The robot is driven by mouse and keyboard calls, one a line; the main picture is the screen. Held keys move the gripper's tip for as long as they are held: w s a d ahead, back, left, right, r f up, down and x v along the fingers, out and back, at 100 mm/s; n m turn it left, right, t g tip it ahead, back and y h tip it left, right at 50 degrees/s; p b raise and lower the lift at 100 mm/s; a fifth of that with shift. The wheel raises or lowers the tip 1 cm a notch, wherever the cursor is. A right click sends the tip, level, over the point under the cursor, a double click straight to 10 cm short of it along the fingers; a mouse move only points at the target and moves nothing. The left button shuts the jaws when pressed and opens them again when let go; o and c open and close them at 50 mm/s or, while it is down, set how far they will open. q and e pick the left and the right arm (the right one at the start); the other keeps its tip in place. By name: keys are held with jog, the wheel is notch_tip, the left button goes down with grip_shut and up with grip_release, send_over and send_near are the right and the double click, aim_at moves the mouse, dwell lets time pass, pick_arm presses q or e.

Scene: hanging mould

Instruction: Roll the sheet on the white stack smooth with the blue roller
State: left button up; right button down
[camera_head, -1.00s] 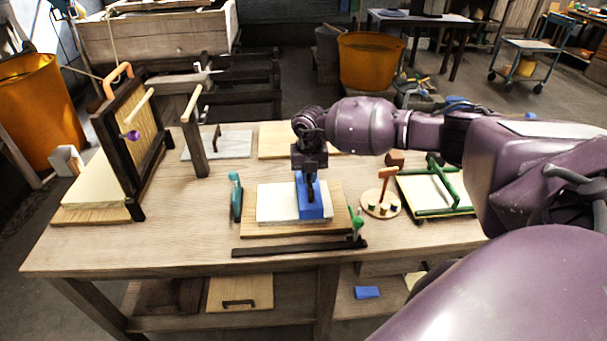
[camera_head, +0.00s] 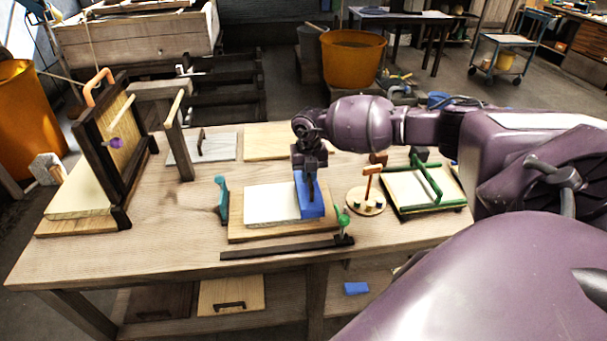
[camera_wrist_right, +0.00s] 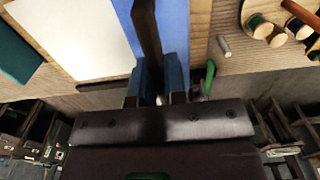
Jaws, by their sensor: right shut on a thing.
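The white stack (camera_head: 270,204) lies flat on a wooden board near the front middle of the table. The blue roller (camera_head: 311,207) rests at the right end of the stack and hides that end. My right gripper (camera_head: 310,176) is above the roller, shut on its dark upright handle. In the right wrist view the gripper (camera_wrist_right: 160,88) has the dark handle (camera_wrist_right: 147,32) between its fingers, with the blue roller (camera_wrist_right: 174,30) beneath and the white stack (camera_wrist_right: 75,35) to its left. The sheet cannot be told apart from the stack's white top. My left gripper is not in view.
A teal tool (camera_head: 222,200) stands left of the board (camera_head: 265,236). A dark bar (camera_head: 285,248) lies in front. A round holder (camera_head: 366,203) and a green-framed screen (camera_head: 425,190) are at right. A dark upright frame (camera_head: 105,160) stands at left.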

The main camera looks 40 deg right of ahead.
jog(key=shift+s+d+f, duration=0.1)
jog(key=shift+s+d, duration=0.05)
jog(key=shift+d, duration=0.05)
jog(key=shift+r+p, duration=0.45)
jog(key=shift+r, duration=0.15)
jog(key=shift+r+p, duration=2)
jog(key=shift+r, duration=0.95)
